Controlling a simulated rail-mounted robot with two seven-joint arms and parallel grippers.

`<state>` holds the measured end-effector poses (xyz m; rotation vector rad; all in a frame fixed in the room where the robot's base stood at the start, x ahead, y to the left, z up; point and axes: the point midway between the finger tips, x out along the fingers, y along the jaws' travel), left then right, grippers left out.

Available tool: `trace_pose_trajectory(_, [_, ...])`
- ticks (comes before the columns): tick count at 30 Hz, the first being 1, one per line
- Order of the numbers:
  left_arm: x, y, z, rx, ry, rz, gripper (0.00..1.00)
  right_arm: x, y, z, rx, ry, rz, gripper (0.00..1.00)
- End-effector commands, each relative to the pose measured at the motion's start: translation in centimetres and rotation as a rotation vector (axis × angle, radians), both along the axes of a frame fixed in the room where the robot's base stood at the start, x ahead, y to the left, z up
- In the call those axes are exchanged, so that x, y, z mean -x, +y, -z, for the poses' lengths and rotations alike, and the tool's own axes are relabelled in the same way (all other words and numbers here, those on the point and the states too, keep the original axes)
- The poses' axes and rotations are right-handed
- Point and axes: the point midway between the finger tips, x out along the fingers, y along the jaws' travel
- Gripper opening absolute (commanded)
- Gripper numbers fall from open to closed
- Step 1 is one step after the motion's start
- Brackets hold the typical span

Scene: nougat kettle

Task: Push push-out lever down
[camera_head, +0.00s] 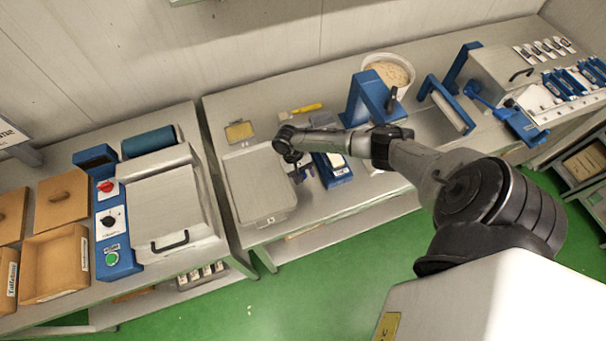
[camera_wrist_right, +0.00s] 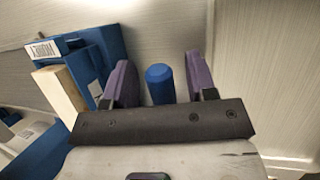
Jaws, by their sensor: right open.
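My right gripper (camera_head: 298,173) hangs low over the table, just left of a small blue device (camera_head: 332,170) with a pale front. In the wrist view my right gripper (camera_wrist_right: 160,82) is open, with one purple finger on each side of a blue cylindrical handle (camera_wrist_right: 160,84), apparently the push-out lever. Gaps show between the handle and both fingers. The labelled blue block of the device (camera_wrist_right: 75,65) stands to the left in that view. In the head view I cannot make out the handle beside the gripper and arm. My left gripper is not in view.
A grey tray (camera_head: 262,207) lies left of the gripper. A larger blue stand (camera_head: 369,98) and a white bucket (camera_head: 405,70) stand behind my right arm. A yellow-handled tool (camera_head: 306,109) lies at the back. The green floor in front is clear.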

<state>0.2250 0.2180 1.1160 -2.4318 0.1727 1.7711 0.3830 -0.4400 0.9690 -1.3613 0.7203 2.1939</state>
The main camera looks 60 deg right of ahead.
Motion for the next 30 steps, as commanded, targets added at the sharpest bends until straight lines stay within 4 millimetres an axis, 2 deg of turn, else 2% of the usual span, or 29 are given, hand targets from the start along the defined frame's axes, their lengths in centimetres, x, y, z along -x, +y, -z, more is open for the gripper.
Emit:
trace_pose_trajectory(7, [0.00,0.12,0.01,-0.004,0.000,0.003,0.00,0.03,0.02,0.03,-0.001,0.001,0.000,0.50])
trace_pose_trajectory(23, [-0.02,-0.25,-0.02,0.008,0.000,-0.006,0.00,0.02,0.01,0.00,-0.001,0.001,0.000,0.00])
trace_pose_trajectory(30, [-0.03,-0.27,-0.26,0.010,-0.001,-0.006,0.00,0.04,0.05,-0.02,0.003,-0.003,0.000,0.00])
